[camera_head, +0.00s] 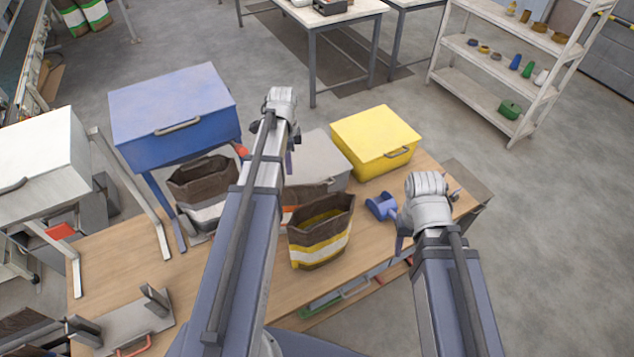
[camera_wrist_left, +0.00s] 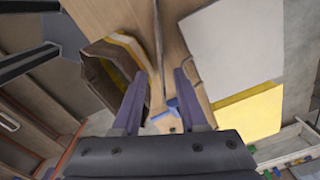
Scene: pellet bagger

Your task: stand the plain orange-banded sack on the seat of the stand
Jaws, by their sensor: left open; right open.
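A brown sack with an orange band (camera_head: 288,214) stands on the bench, mostly hidden behind my left arm and a yellow-and-white-banded sack (camera_head: 320,238). That yellow-banded sack also shows in the left wrist view (camera_wrist_left: 105,75), left of my fingers. Another brown sack with a pale band (camera_head: 203,187) stands in front of the blue bin. A grey base with upright plates (camera_head: 130,322) lies at the bench's left; I cannot tell whether it is the stand. My left gripper (camera_head: 289,163) is open and empty above the bench, its fingers also showing in the wrist view (camera_wrist_left: 160,82). My right gripper (camera_head: 402,240) is open beside a blue scoop (camera_head: 381,207).
A blue bin on legs (camera_head: 175,115), a grey box (camera_head: 315,158) and a yellow box (camera_head: 375,140) line the bench's far side. A white bin (camera_head: 40,165) stands at the left. The wooden bench (camera_head: 115,265) has bare room at its left.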

